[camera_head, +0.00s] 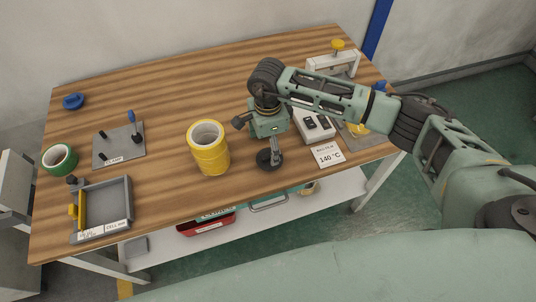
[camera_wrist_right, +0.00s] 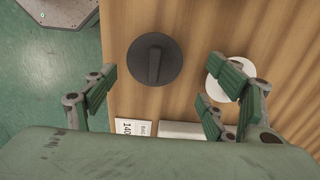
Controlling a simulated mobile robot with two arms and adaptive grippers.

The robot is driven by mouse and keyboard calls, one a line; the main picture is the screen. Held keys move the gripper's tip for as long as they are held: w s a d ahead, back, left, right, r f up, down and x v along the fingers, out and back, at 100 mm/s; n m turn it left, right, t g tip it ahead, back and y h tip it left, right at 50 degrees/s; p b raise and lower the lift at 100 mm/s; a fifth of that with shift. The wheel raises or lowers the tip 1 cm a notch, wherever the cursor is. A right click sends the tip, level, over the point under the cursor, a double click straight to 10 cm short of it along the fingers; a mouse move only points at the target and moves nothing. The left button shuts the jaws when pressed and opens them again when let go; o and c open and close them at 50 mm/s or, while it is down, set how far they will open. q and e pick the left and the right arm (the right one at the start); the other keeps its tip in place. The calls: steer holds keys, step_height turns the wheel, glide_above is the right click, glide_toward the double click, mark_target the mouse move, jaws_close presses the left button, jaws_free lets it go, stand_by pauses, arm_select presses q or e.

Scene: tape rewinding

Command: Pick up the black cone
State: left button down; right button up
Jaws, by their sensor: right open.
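The black cone (camera_wrist_right: 154,60), with a wide round base, stands on the wooden table near its front edge. In the head view its dark base (camera_head: 264,159) shows low beside my right gripper (camera_head: 259,142), which partly hides it. In the right wrist view my right gripper (camera_wrist_right: 166,88) is open, with green-padded fingers on the left and right. The cone shows between the two sides, a little above the fingertips in the picture, and nothing is held. My left gripper is not in view.
A yellow tape stack (camera_head: 209,150) stands left of the gripper. A white disc (camera_wrist_right: 226,88) lies partly behind the right fingers. A label card (camera_head: 327,154) and a switch box (camera_head: 314,125) lie to the right. A grey tray (camera_head: 122,194) is at the front left.

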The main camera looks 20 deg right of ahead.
mark_target(264, 157)
steer(key=shift+s+d+f+p, duration=0.1)
steer(key=shift+s+f+p, duration=0.5)
steer(key=shift+f+p, duration=0.2)
step_height(264, 157, down, 3)
steer(key=shift+w+r, duration=0.15)
steer(key=shift+w+f, duration=0.1)
steer(key=shift+f, duration=0.35)
steer(key=shift+c, duration=1.2)
steer(key=c, duration=0.5)
steer(key=shift+c, duration=1)
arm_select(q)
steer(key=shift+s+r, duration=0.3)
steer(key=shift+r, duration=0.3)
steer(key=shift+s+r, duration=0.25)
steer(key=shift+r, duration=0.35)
